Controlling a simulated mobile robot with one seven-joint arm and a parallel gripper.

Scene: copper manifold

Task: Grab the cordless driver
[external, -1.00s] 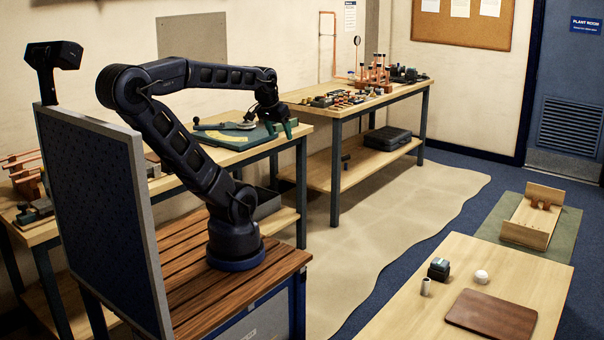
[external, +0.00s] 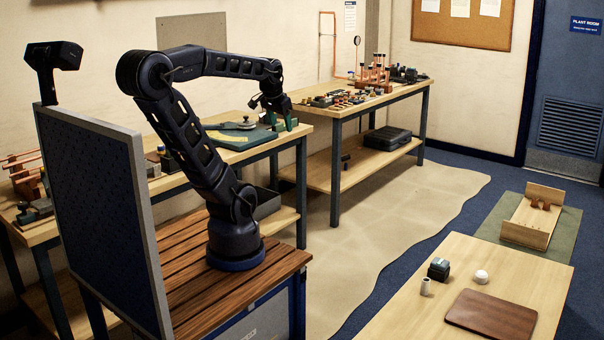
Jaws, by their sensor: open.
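My gripper (external: 280,121) is open, with green fingertips pointing down, above the right end of the middle bench (external: 285,141). It holds nothing that I can see. A green mat (external: 240,138) with a grey tool on it lies just left of the gripper. I cannot clearly make out the cordless driver. A small dark thing (external: 168,160) stands on the same bench behind my arm, partly hidden and too small to name.
The far bench (external: 400,95) carries copper pipes (external: 375,70) and many small parts, with a dark case (external: 388,138) on its lower shelf. The floor between is clear.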

